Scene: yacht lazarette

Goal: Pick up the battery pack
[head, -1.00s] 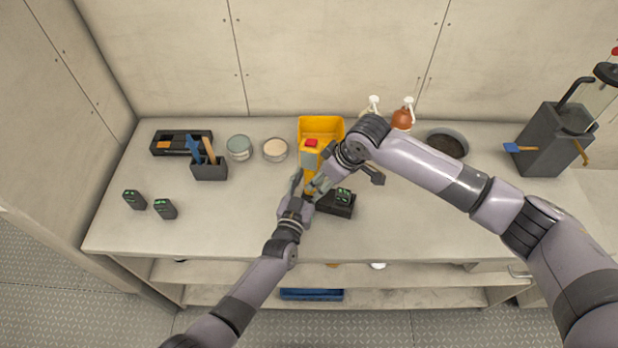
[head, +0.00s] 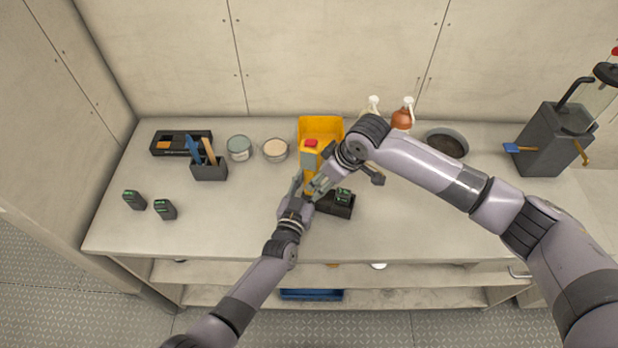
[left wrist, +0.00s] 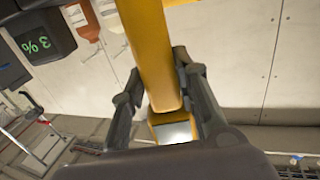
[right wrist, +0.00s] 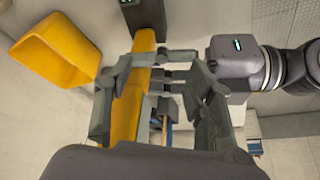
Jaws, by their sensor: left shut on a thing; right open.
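My left gripper (head: 302,184) is shut on a yellow device with a red top (head: 311,146); the device's long yellow body (left wrist: 153,55) runs between the fingers in the left wrist view. My right gripper (head: 314,188) is open close by, its fingers around or beside the yellow body (right wrist: 128,105); contact is unclear. A dark battery pack with green marks (head: 343,195) sits on a black charger (head: 337,210), just right of both grippers. Two similar packs (head: 134,200) (head: 165,209) stand at the bench's left.
A yellow bin (head: 321,124) stands behind the grippers. A dark holder with tools (head: 209,171), a black tray (head: 170,149) and two round tins (head: 239,148) (head: 275,150) are at the left. Bottles (head: 403,116) and a grey bowl (head: 447,143) stand right. The front bench is mostly clear.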

